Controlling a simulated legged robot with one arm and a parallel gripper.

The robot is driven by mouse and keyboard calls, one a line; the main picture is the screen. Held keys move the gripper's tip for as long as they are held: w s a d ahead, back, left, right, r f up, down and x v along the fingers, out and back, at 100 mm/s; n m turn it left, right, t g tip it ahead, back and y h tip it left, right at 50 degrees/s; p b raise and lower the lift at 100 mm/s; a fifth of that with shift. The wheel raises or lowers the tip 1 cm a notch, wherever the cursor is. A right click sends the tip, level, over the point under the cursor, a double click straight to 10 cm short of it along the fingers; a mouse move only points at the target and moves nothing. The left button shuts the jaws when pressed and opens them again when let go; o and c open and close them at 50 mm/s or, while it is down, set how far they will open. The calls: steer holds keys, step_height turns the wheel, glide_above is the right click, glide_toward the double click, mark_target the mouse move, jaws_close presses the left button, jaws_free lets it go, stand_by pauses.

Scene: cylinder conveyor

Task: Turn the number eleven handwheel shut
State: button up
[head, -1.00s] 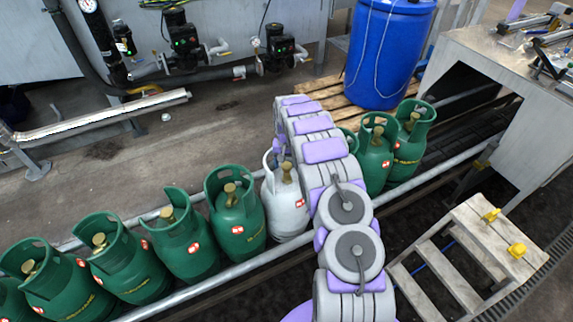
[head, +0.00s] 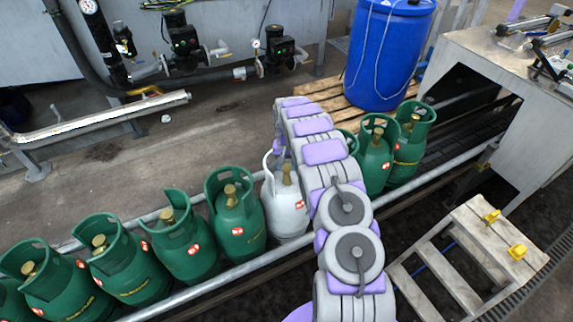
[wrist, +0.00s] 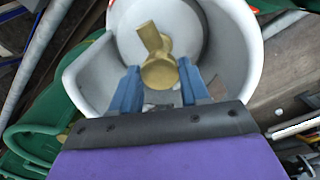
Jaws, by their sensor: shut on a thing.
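The white gas cylinder (head: 285,208) stands upright in the row on the conveyor, left of my arm, with a red-and-white label. Its brass valve shows inside the collar, and in the wrist view the round brass handwheel (wrist: 159,72) is seen from close up. My gripper (wrist: 158,78) has its two blue fingers on either side of the handwheel and is shut on it. A brass stub sticks out beyond the wheel, inside the white collar (wrist: 88,70). In the head view my arm hides most of the gripper. I cannot read a number eleven.
Green cylinders stand close by on the left (head: 235,210) and right (head: 410,150). Metal rails (head: 220,275) run along the conveyor. A blue drum (head: 388,55) stands on a wooden pallet behind. A step stool (head: 480,245) stands at the front right.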

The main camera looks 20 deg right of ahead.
steer(key=shift+m, duration=0.3)
steer(key=m+p, duration=0.2)
steer(key=m, duration=0.1)
steer(key=shift+a+r+p, duration=0.1)
steer(key=shift+r+p, duration=0.05)
steer(key=shift+p, duration=0.25)
steer(key=m+p, duration=0.4)
steer(key=m, duration=0.1)
steer(key=shift+m, duration=0.4)
steer(key=m+p, duration=0.2)
steer(key=m, duration=0.1)
steer(key=shift+m, duration=0.3)
steer(key=shift+w+m+p, duration=0.15)
steer(key=shift+m+p, duration=1.05)
steer(key=shift+m, duration=1.1)
steer(key=o, duration=1)
steer(key=shift+o, duration=0.3)
